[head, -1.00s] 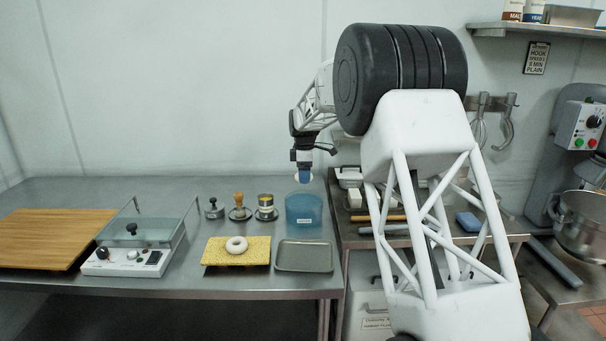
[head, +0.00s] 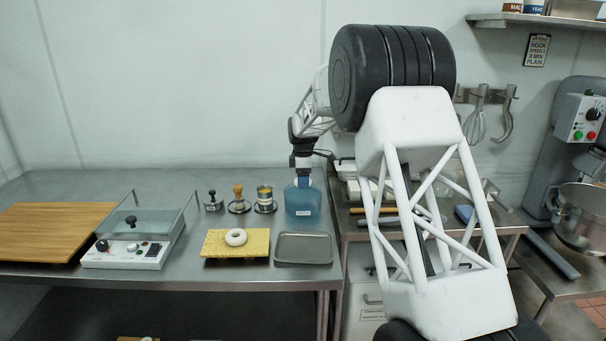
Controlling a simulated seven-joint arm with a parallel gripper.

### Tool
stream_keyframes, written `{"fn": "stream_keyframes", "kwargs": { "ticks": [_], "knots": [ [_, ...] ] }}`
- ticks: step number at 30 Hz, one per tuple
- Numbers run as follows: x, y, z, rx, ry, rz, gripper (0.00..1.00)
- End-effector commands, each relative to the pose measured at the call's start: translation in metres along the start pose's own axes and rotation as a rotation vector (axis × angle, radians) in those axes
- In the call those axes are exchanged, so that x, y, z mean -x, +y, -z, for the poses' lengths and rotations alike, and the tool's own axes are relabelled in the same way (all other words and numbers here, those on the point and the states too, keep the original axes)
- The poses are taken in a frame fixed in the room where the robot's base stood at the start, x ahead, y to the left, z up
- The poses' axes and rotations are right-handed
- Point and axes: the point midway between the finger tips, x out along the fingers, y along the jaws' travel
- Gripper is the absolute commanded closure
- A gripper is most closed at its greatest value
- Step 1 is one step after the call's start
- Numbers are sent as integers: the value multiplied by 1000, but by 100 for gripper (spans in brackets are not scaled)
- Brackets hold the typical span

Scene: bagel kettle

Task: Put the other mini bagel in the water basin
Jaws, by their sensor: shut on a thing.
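The water basin (head: 303,203) is a translucent blue tub with a small white label, at the back right of the steel table. My gripper (head: 304,181) points down at the basin's mouth, its tips low against the rim. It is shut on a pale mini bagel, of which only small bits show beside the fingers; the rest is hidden. Whether the bagel touches the water I cannot tell. One white mini bagel (head: 236,237) lies on the yellow seed-covered board (head: 215,250), left of the basin and apart from my gripper.
A grey metal tray (head: 303,248) lies in front of the basin. Several small tools, including a wooden-handled one (head: 238,200), stand left of it. A glass-lidded white appliance (head: 125,254) and a wooden board (head: 50,228) are further left.

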Motion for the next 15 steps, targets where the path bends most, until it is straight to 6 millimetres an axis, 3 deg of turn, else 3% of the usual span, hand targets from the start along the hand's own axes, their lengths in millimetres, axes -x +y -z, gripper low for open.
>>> {"fn": "stream_keyframes", "kwargs": {
  "ticks": [15],
  "knots": [
    [-36, 0, 0, 0, 0, -1, 51]
  ]
}}
